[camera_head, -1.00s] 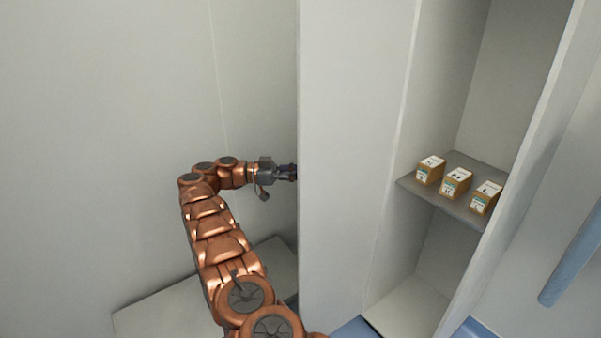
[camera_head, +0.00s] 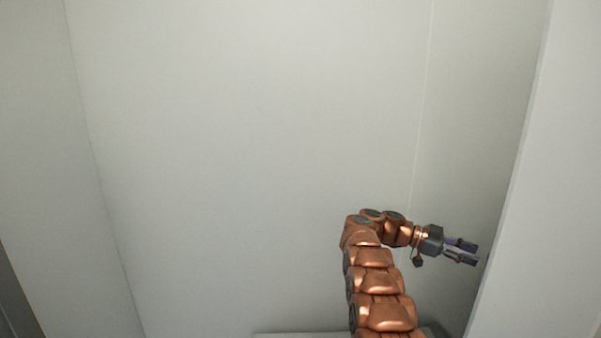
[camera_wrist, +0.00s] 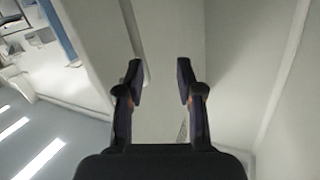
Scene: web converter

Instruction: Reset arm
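My copper-coloured arm (camera_head: 380,285) rises from the bottom of the head view and bends to the right. My gripper (camera_head: 469,253) is at its end, pointing right, near the pale panel edge on the right. In the wrist view my gripper (camera_wrist: 159,82) shows two dark fingers spread apart with nothing between them. The gripper is open and empty.
Pale walls (camera_head: 250,150) surround the arm at the back and left. A vertical panel (camera_head: 548,190) stands close to the right of the fingertips. A low pale ledge (camera_head: 290,334) lies at the bottom. The wrist view shows a grey floor (camera_wrist: 45,140) with bright light stripes.

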